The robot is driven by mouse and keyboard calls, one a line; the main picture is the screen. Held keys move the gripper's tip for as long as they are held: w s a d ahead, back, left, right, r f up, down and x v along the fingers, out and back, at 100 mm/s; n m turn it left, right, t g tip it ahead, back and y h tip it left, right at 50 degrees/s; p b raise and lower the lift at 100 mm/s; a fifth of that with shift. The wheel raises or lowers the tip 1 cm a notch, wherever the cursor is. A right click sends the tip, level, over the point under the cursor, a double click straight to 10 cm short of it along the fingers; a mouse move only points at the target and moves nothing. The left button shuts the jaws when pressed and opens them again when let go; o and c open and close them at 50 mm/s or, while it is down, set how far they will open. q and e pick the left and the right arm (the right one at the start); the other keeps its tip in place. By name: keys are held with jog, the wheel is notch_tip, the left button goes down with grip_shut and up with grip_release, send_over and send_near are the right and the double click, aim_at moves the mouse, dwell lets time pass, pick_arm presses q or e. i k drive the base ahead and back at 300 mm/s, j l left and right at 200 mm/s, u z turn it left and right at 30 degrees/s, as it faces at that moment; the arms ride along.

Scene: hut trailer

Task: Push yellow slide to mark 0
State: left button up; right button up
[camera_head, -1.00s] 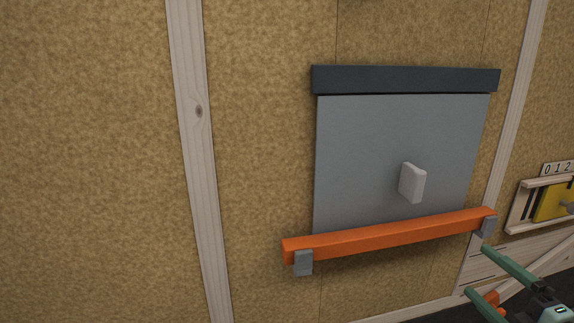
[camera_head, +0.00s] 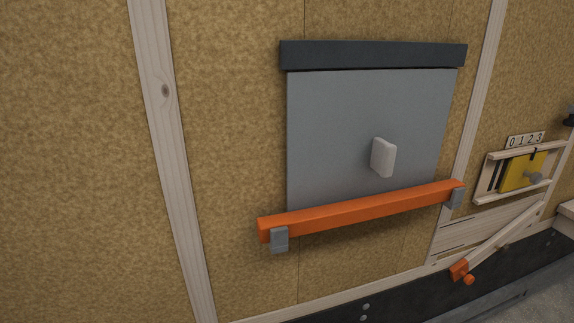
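The yellow slide (camera_head: 516,174) sits in a pale wooden frame (camera_head: 553,162) on the wall at the right of the head view. A grey round knob (camera_head: 536,178) sticks out from its right part. A white strip with the marks 0 1 2 3 (camera_head: 525,140) is above the frame, 0 at the left end. The slide fills the middle and right of the frame, with dark upright slots uncovered on its left. A small dark pointer near its top right seems to be under the higher marks; the exact mark is too small to tell. Neither gripper is in view.
A grey panel (camera_head: 340,130) with a white handle (camera_head: 383,157) is on the wall, with an orange bar (camera_head: 350,211) across its lower edge. A wooden lever with an orange end (camera_head: 460,270) is below the yellow slide. A ledge (camera_head: 566,214) shows at the right edge.

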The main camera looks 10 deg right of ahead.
aim_at(522, 170)
jog(key=z, duration=1.8)
